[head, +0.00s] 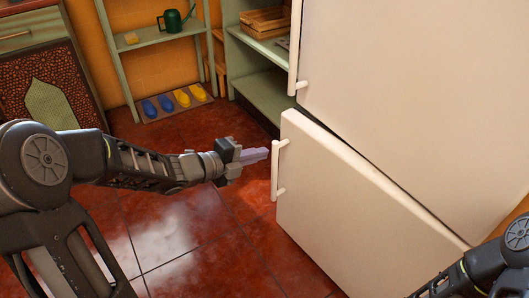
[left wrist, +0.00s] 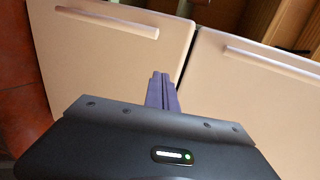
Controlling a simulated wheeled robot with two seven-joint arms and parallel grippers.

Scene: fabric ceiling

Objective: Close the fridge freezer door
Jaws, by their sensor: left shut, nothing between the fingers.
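The white fridge has an upper door (head: 415,90) and a lower freezer door (head: 350,215). The freezer door stands ajar, its top edge swung out from the line of the upper door. Its white vertical handle (head: 276,170) is on its left edge. My left gripper (head: 257,155) is shut and empty, just left of that handle with its purple fingers pointing toward it. In the left wrist view the shut fingers (left wrist: 162,91) are in front of the freezer door (left wrist: 85,62), whose handle (left wrist: 108,20) is at upper left. My right gripper is out of view; only the right arm shows at lower right.
A green shelf rack (head: 165,48) with a watering can (head: 174,20) and blue and yellow shoes stands at the back left. A green shelf unit (head: 258,90) is beside the fridge. A patterned cabinet (head: 50,85) is at left. The red tiled floor (head: 190,240) is clear.

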